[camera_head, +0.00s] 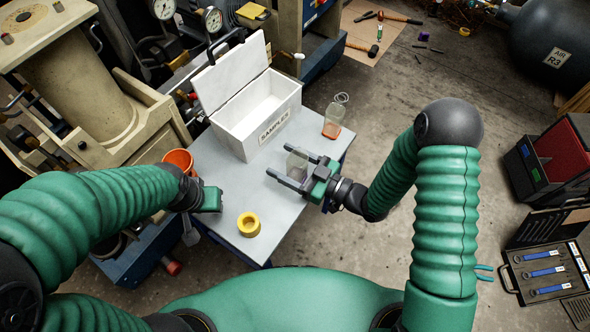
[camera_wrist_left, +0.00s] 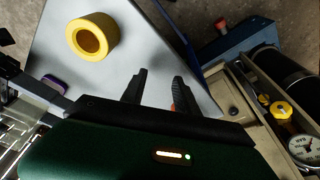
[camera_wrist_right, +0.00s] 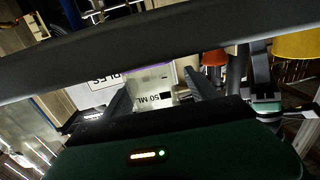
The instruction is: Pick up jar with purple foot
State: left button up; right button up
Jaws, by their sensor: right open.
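A clear jar (camera_head: 297,162) stands near the middle of the grey table, in front of the white box. In the right wrist view the jar (camera_wrist_right: 153,82) shows a "50 ML" mark and a purple edge. My right gripper (camera_head: 281,162) is open, with its fingers on either side of the jar; I cannot tell whether they touch it. My left gripper (camera_head: 208,199) is at the table's left edge, away from the jar. In the left wrist view its two fingers (camera_wrist_left: 157,80) are apart with nothing held between them.
The white SAMPLES box (camera_head: 257,118) has its lid up. Another jar (camera_head: 333,121) with orange contents stands at the table's right. An orange cup (camera_head: 179,160) and a yellow ring (camera_head: 249,224) are on the left and front.

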jog(key=shift+w+a, duration=0.1)
jog(key=shift+w, duration=0.05)
pick_arm(q)
jog(key=shift+d+r, duration=0.1)
jog(key=shift+d, duration=0.2)
pick_arm(e)
jog(key=shift+d, duration=0.35)
jog(key=shift+c, duration=0.5)
pick_arm(q)
jog(key=shift+d, duration=0.15)
pick_arm(e)
jog(key=shift+d, duration=0.1)
jog(key=shift+c, duration=1.1)
pick_arm(q)
jog(key=shift+a, duration=0.3)
pick_arm(e)
jog(key=shift+a, duration=0.3)
jog(key=c, duration=1.1)
pick_arm(q)
jog(key=shift+d, duration=0.1)
pick_arm(e)
jog(key=shift+d, duration=0.15)
